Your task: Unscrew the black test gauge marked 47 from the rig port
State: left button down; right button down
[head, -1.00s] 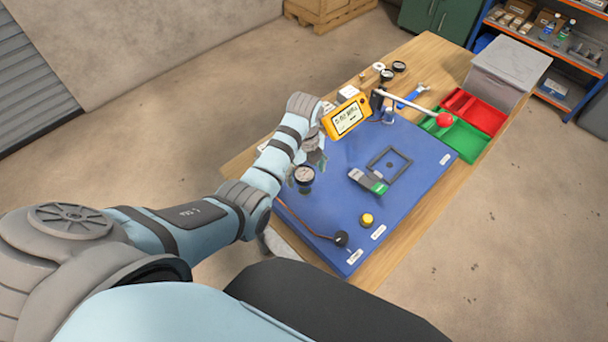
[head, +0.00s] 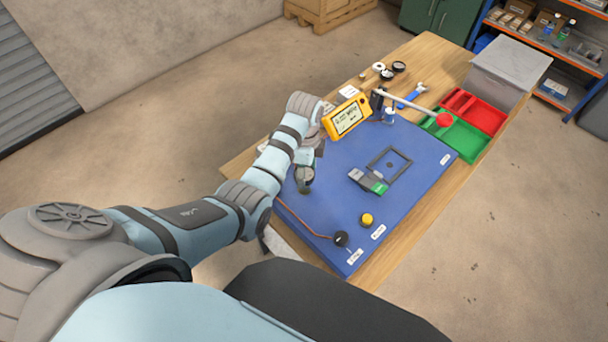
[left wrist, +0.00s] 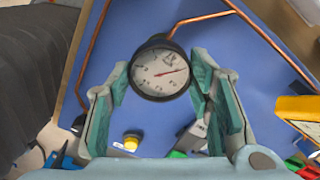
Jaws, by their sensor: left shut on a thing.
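The black round gauge with a white face and red needle (left wrist: 160,73) shows in the left wrist view, set at the blue rig board (head: 320,228). Any number on it is too small to read. My left gripper (head: 305,178) reaches down at the board's left part and hides most of the gauge in the head view. In the left wrist view, its two green-padded fingers stand on either side of the gauge, shut on it. The port under the gauge is hidden. My right gripper is not in view.
A yellow meter (head: 347,117) stands close beyond my left gripper. A lever with a red ball (head: 445,119) reaches over the green tray (head: 459,140). Copper tubing (left wrist: 88,65) runs near the gauge. A yellow knob (head: 367,219) and a grey-green block (head: 369,181) are on the board.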

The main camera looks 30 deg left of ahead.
pick_arm(q)
jog(key=shift+r, duration=3)
